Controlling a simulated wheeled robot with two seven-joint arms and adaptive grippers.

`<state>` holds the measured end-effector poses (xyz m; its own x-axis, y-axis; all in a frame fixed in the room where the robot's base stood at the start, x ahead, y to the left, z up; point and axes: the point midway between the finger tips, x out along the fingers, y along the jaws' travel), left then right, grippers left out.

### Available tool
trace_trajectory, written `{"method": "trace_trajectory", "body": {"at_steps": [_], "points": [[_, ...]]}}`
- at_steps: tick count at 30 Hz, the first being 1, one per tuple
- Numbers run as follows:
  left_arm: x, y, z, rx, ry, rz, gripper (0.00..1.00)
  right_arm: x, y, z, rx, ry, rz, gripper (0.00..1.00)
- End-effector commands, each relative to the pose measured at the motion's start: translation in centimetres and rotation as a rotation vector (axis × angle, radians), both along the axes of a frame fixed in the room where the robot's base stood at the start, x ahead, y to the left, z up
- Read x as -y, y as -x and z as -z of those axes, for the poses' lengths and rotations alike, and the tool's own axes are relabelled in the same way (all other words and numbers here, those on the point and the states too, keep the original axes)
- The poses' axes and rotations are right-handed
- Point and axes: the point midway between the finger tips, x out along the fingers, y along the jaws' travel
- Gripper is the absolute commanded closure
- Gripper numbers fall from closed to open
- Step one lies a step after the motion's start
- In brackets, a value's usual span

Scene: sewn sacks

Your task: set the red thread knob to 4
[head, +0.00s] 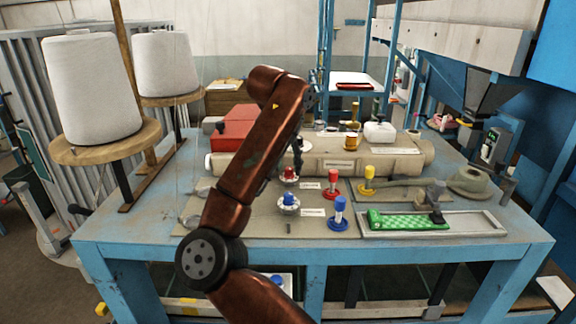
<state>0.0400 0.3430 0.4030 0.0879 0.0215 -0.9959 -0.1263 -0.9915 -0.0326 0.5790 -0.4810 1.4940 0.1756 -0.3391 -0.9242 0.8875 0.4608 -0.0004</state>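In the head view, a red knob (289,173) sits on a pale round dial on the sewing table, just right of my raised arm. Its numbers are too small to read, so I cannot tell its setting. A similar dial with a blue knob (289,199) stands just in front of it. To their right are upright red (333,183), blue (340,212) and yellow (368,179) knobbed posts. My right arm rises across the middle of the view and bends near its top. The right gripper is mostly hidden by the arm, and its fingers cannot be made out. My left gripper is not seen.
Two white thread cones (92,88) stand at the left. A beige machine body (345,160) and a red box (234,127) lie behind the dials. A tray (475,223) with green cloth (407,220) is at the right front. The blue table (105,235) is bare at front left.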

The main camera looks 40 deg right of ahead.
Motion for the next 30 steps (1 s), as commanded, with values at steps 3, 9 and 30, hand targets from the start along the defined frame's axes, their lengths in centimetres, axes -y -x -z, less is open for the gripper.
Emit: {"method": "trace_trajectory", "body": {"at_steps": [3, 9, 30], "points": [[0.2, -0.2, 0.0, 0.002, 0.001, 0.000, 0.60, -0.6, 0.4, -1.9, 0.004, 0.003, 0.000, 0.65], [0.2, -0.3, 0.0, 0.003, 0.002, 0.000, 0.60, -2.0, 1.1, -5.8, 0.003, 0.002, -0.002, 0.65], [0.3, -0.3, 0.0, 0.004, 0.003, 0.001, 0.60, -3.8, 2.0, -10.5, 0.001, 0.001, 0.001, 0.65]]}}
